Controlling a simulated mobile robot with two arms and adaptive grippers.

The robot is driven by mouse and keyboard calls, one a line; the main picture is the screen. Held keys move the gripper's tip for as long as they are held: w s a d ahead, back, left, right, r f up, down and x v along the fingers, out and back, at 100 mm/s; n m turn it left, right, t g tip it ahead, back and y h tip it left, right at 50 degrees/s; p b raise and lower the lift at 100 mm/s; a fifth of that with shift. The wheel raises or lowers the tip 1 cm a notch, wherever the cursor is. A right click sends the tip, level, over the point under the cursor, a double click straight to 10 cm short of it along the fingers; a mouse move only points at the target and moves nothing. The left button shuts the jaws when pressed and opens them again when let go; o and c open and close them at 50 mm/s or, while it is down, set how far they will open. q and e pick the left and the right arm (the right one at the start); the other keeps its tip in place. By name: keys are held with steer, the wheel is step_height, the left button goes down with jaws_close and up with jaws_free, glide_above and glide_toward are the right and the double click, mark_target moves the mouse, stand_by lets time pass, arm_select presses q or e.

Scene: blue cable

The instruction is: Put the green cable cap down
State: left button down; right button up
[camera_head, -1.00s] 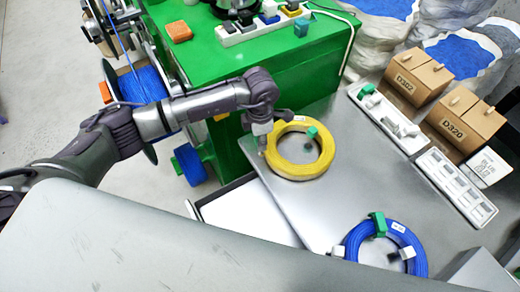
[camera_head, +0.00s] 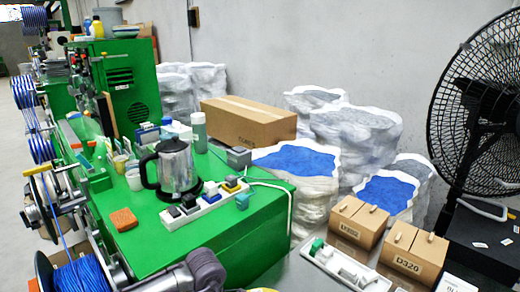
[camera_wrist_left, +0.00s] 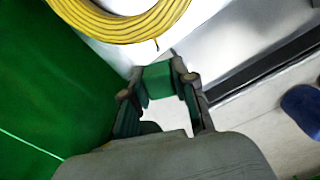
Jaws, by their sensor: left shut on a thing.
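My left gripper (camera_wrist_left: 157,88) shows in the left wrist view, shut on the green cable cap (camera_wrist_left: 158,77), which sits between its fingertips. The yellow cable coil (camera_wrist_left: 120,27) lies just beyond the gripper at the top of that view, apart from the held cap. In the head view only part of my left arm shows at the bottom edge, and its gripper is out of frame. My right gripper is in neither view.
A green bench (camera_head: 235,232) carries a kettle (camera_head: 172,168), a power strip (camera_head: 205,207) and an orange block (camera_head: 124,219). A white tray (camera_head: 345,268) and cardboard boxes (camera_head: 358,222) stand at right. A black fan (camera_head: 480,100) stands at far right.

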arm_select(q)
steer(key=s+a+r+m, duration=0.3)
steer(key=s+r+m, duration=0.3)
steer(key=m, duration=0.5)
steer(key=s+a+r+m, duration=0.3)
steer(key=s+r+m, duration=0.3)
steer(key=r+m, duration=0.3)
steer(key=m, duration=0.2)
steer(key=shift+a+m, duration=0.3)
steer(key=shift+m, duration=0.1)
